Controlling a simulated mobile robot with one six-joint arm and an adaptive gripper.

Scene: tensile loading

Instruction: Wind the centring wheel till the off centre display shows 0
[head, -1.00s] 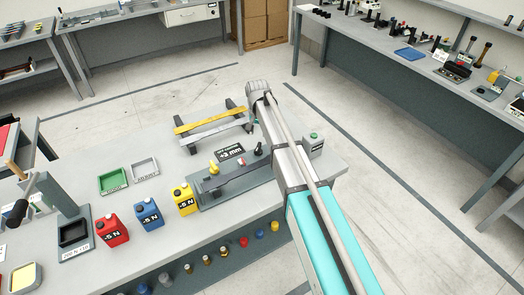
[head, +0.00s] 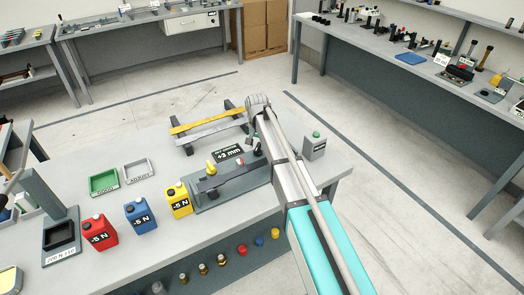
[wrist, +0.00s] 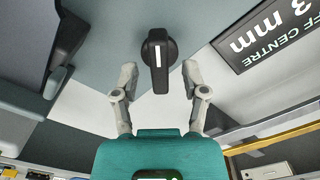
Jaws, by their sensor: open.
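The off centre display (head: 229,154) is a dark plate on the bench that reads +3 mm. Part of it also shows upside down in the wrist view (wrist: 268,32), at the upper right. A black knob with a white line (wrist: 157,62), apparently the centring wheel, stands between the fingertips of my gripper (wrist: 159,74). The fingers are open, one on each side, with a visible gap to the knob. In the head view my arm hides most of my gripper, and a small dark knob (head: 257,149) shows beside it.
A grey fixture (head: 215,200) with a yellow knob (head: 210,168) lies along the bench. Yellow (head: 178,199), blue (head: 140,214) and red (head: 98,232) -5 N cans stand to its left. A yellow-topped rack (head: 205,122) is behind. A grey box with a green button (head: 315,147) stands right of my arm.

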